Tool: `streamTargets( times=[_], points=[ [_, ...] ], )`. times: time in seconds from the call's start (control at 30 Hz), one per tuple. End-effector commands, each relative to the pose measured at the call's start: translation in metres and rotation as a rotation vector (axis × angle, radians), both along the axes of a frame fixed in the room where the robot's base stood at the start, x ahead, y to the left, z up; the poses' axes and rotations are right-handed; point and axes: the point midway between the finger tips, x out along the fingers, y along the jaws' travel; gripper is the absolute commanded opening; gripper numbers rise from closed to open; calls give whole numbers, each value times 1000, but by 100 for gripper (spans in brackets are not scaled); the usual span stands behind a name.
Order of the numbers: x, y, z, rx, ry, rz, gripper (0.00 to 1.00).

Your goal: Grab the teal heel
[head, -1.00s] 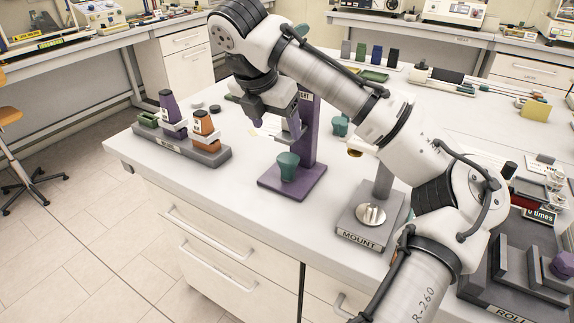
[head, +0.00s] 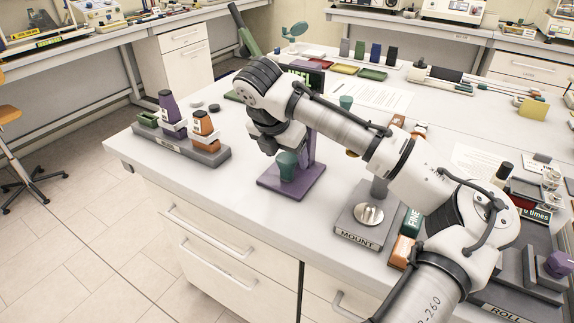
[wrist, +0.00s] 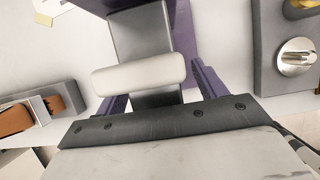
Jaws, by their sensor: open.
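The teal heel (head: 287,165) stands upright on the purple base of a stand (head: 296,184) near the front edge of the bench. My gripper (head: 277,146) is just above and beside it in the head view, its fingertips mostly hidden there. In the wrist view my gripper (wrist: 160,82) has its purple fingers apart. A pale roller on a grey arm (wrist: 138,76) shows between and beyond them. I cannot make out the teal heel in the wrist view. Another teal piece (head: 346,102) stands farther back, partly behind my arm.
Left is a grey rack (head: 188,150) with a purple and an orange piece; its orange piece also shows in the wrist view (wrist: 18,118). Right is a grey block marked MOUNT (head: 352,236) with a metal disc (wrist: 296,58). The bench is clear between rack and purple stand.

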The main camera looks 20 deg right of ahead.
Motion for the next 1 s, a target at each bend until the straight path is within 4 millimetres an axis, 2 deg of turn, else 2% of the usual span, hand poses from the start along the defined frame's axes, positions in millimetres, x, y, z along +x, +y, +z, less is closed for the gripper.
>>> streamTargets(
  times=[0.03, 0.4, 0.77, 1.0],
  points=[
    [0, 0, 0, 0, 0, 0, 68],
    [0, 0, 1, 0, 0, 0, 22],
    [0, 0, 6, -1, 0, 0, 22],
    [1, 0, 36, 1, -2, 0, 22]
  ],
)
